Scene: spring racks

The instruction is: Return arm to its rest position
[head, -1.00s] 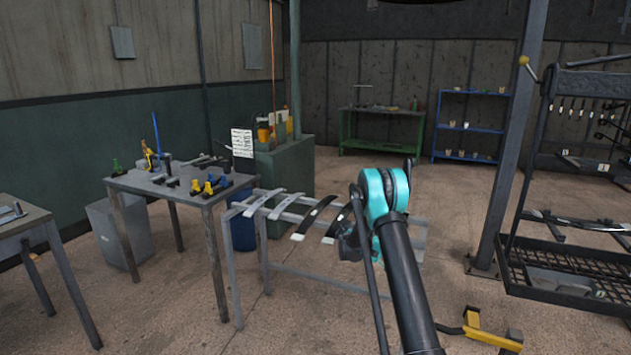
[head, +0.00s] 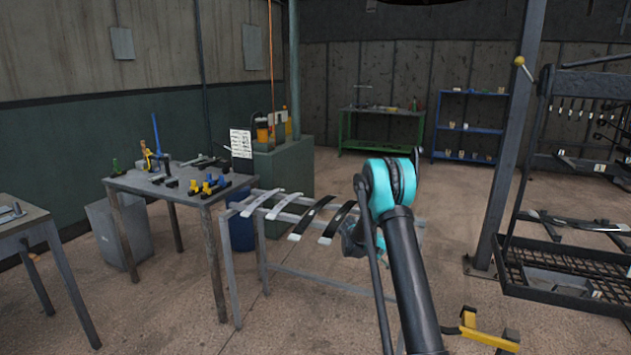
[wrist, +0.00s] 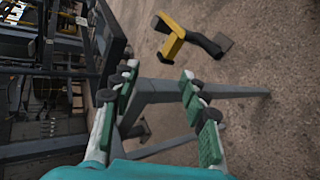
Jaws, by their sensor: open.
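My arm shows in the head view as a dark link with a teal joint, in front of a low rack (head: 318,287) that bears several curved leaf springs (head: 312,218). My gripper (wrist: 157,90) shows in the wrist view. Its two fingers with green pads stand apart, and nothing is between the pads. Behind the fingers are a grey metal bar and the brown floor. In the head view the gripper's fingers are hidden behind the arm.
A grey table (head: 190,192) with clamps and tools stands at the left. A dark post (head: 507,150) and a black rack (head: 560,260) stand at the right. A yellow floor piece (head: 485,332) lies near the arm, and it also shows in the wrist view (wrist: 172,36). Open floor lies beyond.

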